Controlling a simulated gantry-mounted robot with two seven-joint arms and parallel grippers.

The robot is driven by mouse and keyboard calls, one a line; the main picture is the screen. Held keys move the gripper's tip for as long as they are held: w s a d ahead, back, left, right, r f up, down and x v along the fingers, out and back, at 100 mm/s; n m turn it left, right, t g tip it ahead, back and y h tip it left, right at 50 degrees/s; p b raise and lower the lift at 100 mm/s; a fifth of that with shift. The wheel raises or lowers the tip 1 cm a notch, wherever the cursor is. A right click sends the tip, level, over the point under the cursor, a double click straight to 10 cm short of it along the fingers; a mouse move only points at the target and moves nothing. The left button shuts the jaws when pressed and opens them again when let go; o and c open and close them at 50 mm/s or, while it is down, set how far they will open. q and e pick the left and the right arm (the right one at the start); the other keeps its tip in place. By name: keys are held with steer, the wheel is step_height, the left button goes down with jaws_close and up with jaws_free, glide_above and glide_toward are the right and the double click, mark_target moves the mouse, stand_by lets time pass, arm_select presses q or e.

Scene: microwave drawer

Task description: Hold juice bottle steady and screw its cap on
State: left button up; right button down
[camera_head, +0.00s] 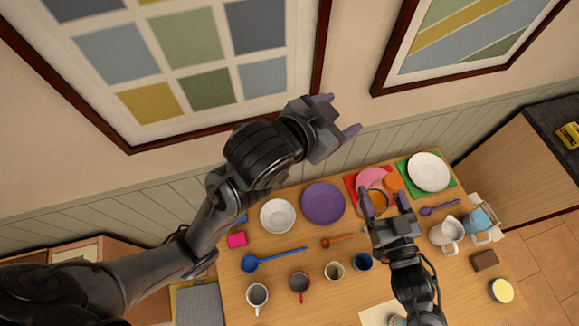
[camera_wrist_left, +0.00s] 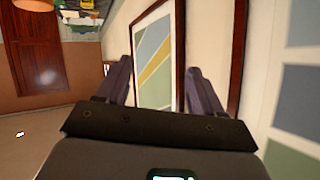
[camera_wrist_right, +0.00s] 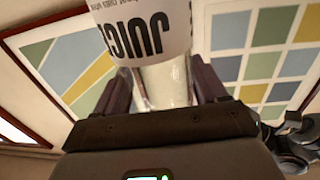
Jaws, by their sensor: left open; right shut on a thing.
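My right gripper (camera_head: 384,198) is shut on the juice bottle (camera_wrist_right: 150,30), which has a white label with black lettering. In the right wrist view the bottle stands between the two fingers, its clear, pale part level with them; its top is out of that view. In the head view an orange round shape (camera_head: 377,203) shows between the right fingertips; I cannot tell whether it is part of the bottle. My left gripper (camera_head: 338,115) is open and empty, raised up and to the left of the right one, in front of the wall. I cannot clearly make out the cap.
The wooden table (camera_head: 300,258) holds a purple plate (camera_head: 323,202), a white bowl (camera_head: 277,216), a white plate (camera_head: 428,172), several cups and a blue ladle (camera_head: 270,259). A pitcher (camera_head: 446,231) stands at the right. Framed pictures (camera_head: 185,50) hang on the wall behind.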

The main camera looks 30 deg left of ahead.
arm_select(q)
steer(key=s+a+f+n+g+y, duration=0.1)
steer(key=s+a+f, duration=0.1)
steer(key=a+f, duration=0.3)
steer(key=s+a+f+n+g+y, duration=0.1)
steer(key=s+a+f+g, duration=0.1)
steer(key=f, duration=0.5)
steer(key=s+a+f+g, duration=0.2)
steer(key=s+f+g, duration=0.1)
steer(key=s+f, duration=0.5)
steer(key=s+a+f+n+g+y, duration=0.1)
steer(key=s+a+f+g, duration=0.1)
steer(key=s+f, duration=0.6)
step_height(320, 180, down, 3)
steer(key=shift+s+a+r+n+g, duration=0.2)
steer(key=shift+s+a+n+g, duration=0.15)
steer(key=shift+a, duration=0.4)
